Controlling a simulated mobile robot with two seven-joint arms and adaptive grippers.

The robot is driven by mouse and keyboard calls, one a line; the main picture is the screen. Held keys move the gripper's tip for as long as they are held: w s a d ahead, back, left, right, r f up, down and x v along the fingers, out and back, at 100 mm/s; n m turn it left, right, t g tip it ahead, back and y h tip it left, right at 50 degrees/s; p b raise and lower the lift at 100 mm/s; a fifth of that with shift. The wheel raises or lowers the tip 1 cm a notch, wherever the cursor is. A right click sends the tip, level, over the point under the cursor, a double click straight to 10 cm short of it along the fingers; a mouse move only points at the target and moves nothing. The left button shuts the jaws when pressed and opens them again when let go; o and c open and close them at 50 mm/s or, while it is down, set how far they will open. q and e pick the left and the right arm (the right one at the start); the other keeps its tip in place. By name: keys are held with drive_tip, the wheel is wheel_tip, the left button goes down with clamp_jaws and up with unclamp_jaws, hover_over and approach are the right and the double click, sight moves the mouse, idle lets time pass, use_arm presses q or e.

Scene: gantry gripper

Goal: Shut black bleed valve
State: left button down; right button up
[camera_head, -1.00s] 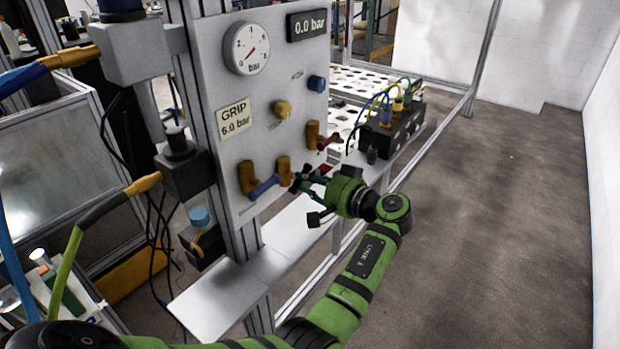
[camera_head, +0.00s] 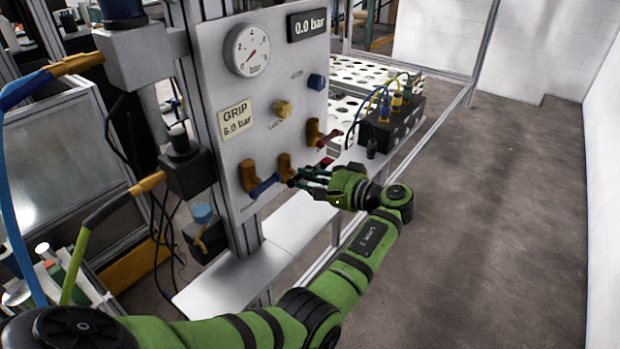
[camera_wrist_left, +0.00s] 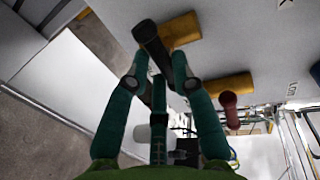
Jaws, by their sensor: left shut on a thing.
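The black bleed valve is the middle of three brass valves (camera_head: 284,164) on the grey panel, in the head view. Its black handle (camera_wrist_left: 150,42) shows in the left wrist view, sticking out from a brass body (camera_wrist_left: 184,30). My left gripper (camera_head: 296,178) is at this handle, low on the panel. In the left wrist view the teal fingers (camera_wrist_left: 156,64) are on either side of the handle and shut on it. The fingers hide most of the handle in the head view. My right gripper is not in view.
A blue-handled valve (camera_head: 262,186) is close on the left, and a red-handled valve (camera_head: 328,138) on the right. A white shelf (camera_head: 225,290) runs below the panel. A black box with cables (camera_head: 395,130) stands at the right. The gauge (camera_head: 247,50) reads about zero.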

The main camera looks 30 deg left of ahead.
use_arm(q)
drive_tip(key=shift+a+r, duration=0.1)
drive_tip(key=shift+a, duration=0.05)
drive_tip(key=c, duration=1.1)
unclamp_jaws()
drive_tip(key=shift+o, duration=0.2)
drive_tip(key=shift+a, duration=0.15)
drive_tip(key=v, duration=0.7)
drive_tip(key=shift+d, duration=0.25)
